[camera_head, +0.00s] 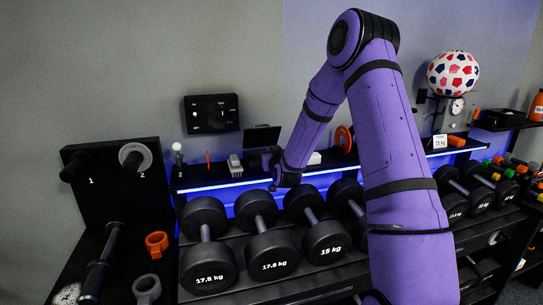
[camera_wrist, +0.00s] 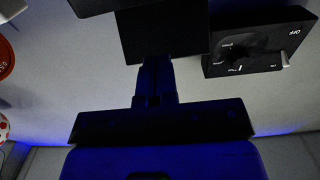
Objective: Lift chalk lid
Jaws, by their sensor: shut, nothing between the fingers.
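The chalk lid appears to be the dark flat panel (camera_head: 262,137) standing raised and tilted above the lit shelf. In the wrist view a black panel (camera_wrist: 160,35), which looks like the same lid, lies just beyond my fingertips. The chalk box below is mostly hidden and too dark to make out.
A black wall panel (camera_head: 211,113) hangs behind. Large dumbbells (camera_head: 272,252) fill the rack below. Open air lies above the shelf.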

